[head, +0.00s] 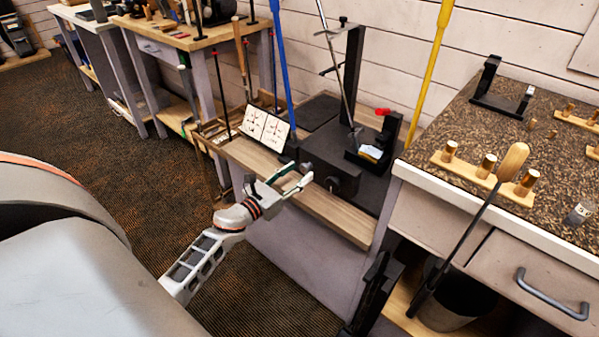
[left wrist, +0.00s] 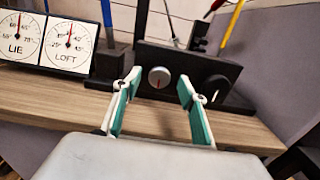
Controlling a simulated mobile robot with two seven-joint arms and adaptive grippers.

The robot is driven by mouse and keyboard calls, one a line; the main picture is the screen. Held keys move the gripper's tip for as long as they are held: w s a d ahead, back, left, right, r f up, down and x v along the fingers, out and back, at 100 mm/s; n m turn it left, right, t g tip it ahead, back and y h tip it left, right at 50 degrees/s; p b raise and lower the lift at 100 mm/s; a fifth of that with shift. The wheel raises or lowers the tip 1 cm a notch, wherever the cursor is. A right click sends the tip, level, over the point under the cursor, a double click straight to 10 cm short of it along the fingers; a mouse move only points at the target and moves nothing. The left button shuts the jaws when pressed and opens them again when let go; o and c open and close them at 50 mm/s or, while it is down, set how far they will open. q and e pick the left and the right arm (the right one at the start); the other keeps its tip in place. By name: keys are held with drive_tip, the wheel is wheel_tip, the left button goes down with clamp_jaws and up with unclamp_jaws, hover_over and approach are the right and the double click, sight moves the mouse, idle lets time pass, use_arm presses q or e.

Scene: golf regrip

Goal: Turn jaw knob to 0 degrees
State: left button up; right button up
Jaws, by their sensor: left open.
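My left gripper (head: 299,172) is open and empty in front of the black bench machine, above the wooden shelf edge. In the left wrist view its green-padded fingers (left wrist: 160,77) stand apart. Between their tips a silver knob (left wrist: 159,77) with a red pointer line, roughly upright, shows on the black panel (left wrist: 180,58). The fingers look short of it, with no visible contact. A black knob (left wrist: 215,88) with a pale mark sits to its right, beyond the right finger; it also shows in the head view (head: 333,184). No label tells which is the jaw knob. My right gripper does not show.
LIE (left wrist: 19,37) and LOFT (left wrist: 70,45) dials stand left of the panel. A golf club (head: 344,85) rises from the machine. A blue pole (head: 281,75) and yellow pole (head: 431,75) stand behind. A speckled worktop (head: 510,130) lies right. Carpet is open at left.

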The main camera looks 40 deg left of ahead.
use_arm(q)
drive_tip(key=shift+w, duration=0.5)
drive_tip(key=shift+w+d, duration=0.1)
drive_tip(key=shift+w, duration=0.2)
use_arm(e)
drive_tip(key=shift+s+d+f, duration=0.1)
drive_tip(key=shift+d+f, duration=0.05)
drive_tip(key=shift+d, duration=0.1)
use_arm(q)
drive_tip(key=c, duration=1.1)
